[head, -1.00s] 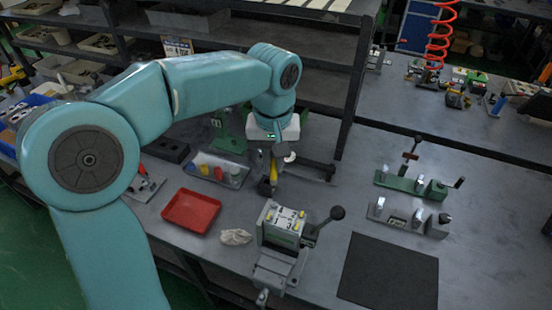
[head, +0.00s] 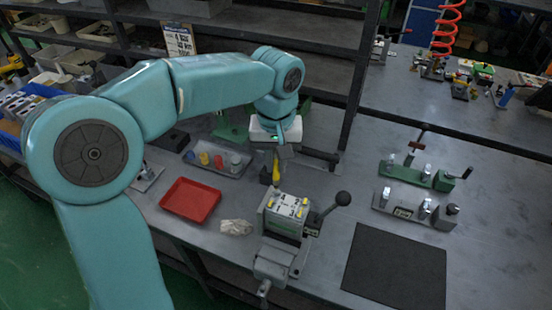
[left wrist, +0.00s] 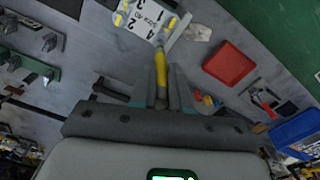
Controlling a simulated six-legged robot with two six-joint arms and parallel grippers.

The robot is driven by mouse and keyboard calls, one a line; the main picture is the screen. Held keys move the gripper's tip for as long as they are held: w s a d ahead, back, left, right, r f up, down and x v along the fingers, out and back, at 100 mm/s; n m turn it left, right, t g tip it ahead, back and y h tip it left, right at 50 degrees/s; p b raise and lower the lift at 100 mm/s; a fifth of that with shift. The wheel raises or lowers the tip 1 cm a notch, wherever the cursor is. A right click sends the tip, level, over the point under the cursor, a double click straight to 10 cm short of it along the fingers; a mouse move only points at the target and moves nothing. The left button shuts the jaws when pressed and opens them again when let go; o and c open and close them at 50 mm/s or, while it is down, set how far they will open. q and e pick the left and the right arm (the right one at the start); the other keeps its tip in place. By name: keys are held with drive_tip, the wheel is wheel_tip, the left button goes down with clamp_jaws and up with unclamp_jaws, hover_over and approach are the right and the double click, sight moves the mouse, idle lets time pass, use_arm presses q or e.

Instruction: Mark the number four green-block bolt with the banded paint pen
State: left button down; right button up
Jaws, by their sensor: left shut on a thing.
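My left gripper (head: 282,156) is shut on a yellow paint pen (left wrist: 161,70), which also shows in the head view (head: 276,170). The pen points away from the fingers toward the valve block; its bands cannot be made out. The valve block (head: 287,212) is clamped in a grey vise (head: 274,266), just in front of and below the pen. Its white top plate (left wrist: 143,24) carries the numbers 1 to 4 and yellow bolt heads near its edges. The pen looks apart from the block. Contact at the number four bolt cannot be seen. My right gripper is out of view.
A red tray (head: 190,201) and a crumpled white cloth (head: 236,227) lie left of the vise. A grey tray with coloured pots (head: 216,160) stands behind. The vise's black-knobbed lever (head: 342,199) sticks up at right. A dark mat (head: 393,268) and green fixture (head: 415,176) lie farther right.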

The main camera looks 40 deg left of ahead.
use_arm(q)
drive_tip(key=shift+d, duration=0.1)
drive_tip(key=shift+f, duration=0.3)
idle(0.4)
wheel_tip(320, 180, up, 5)
drive_tip(key=p, duration=0.4)
drive_tip(key=shift+r, duration=0.15)
